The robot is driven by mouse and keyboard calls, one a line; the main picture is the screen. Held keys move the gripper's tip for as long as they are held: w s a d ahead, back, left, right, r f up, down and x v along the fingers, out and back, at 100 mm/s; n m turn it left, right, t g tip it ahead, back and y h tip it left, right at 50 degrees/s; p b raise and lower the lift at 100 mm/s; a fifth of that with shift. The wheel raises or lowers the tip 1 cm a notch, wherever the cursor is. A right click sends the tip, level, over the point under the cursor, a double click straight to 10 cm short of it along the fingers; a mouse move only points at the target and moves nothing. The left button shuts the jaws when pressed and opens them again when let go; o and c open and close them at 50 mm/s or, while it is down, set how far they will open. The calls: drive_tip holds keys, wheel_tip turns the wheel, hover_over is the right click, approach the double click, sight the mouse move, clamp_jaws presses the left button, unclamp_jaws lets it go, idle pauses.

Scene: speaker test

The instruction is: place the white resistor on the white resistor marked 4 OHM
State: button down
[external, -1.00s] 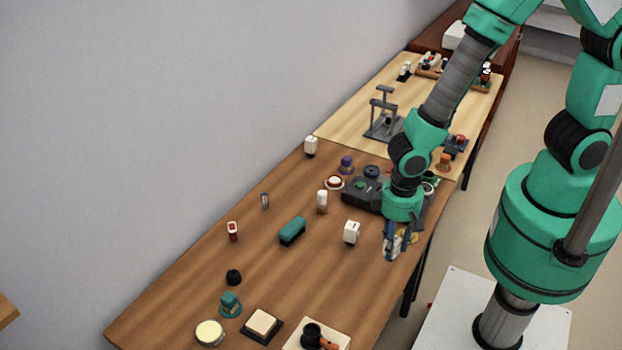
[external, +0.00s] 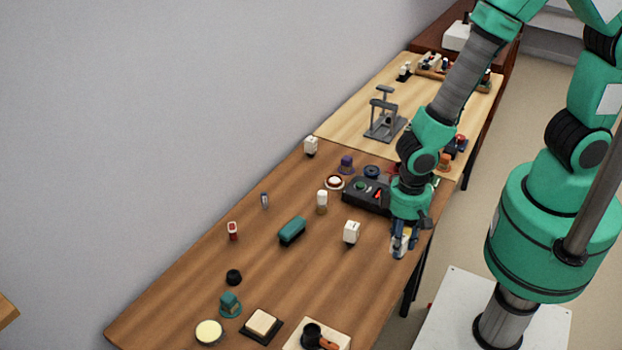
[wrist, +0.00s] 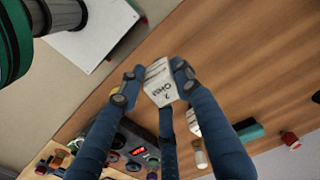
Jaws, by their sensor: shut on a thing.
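My gripper (wrist: 153,84) is shut on a white resistor (wrist: 160,84), a block with black "OHM" lettering whose number I cannot read surely. In the external view my gripper (external: 402,244) is above the right edge of the brown table (external: 190,283). A second white resistor (external: 351,232) stands on the table just left of the gripper; in the wrist view a white block (wrist: 192,122) shows partly behind a finger. A third white block (external: 310,146) stands at the table's far left edge. I cannot read a 4 OHM mark on either standing block.
A teal block (external: 292,230) and a white-topped cylinder (external: 322,201) stand farther left. A grey stand (external: 383,127) is on the lighter table. The brown table's front middle is fairly clear.

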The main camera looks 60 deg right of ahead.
drive_tip(key=d+r+n+p, duration=0.1)
drive_tip(key=d+r+p, duration=0.1)
drive_tip(key=d+r, duration=0.5)
drive_tip(key=shift+w+d+r+n, duration=0.3)
drive_tip(key=shift+d+r+n, duration=0.1)
drive_tip(key=shift+d, duration=0.85)
drive_tip(key=shift+w+f, duration=0.1)
approach(353, 224)
drive_tip(key=shift+s+d+f+b, duration=0.1)
drive_tip(key=shift+s+b, duration=0.35)
drive_tip(key=shift+w, duration=0.25)
drive_tip(key=shift+w+f, duration=0.1)
drive_tip(key=shift+f, duration=0.2)
drive_tip(key=shift+f+b, duration=0.4)
drive_tip(key=shift+f, duration=1.1)
drive_tip(key=shift+f, duration=0.2)
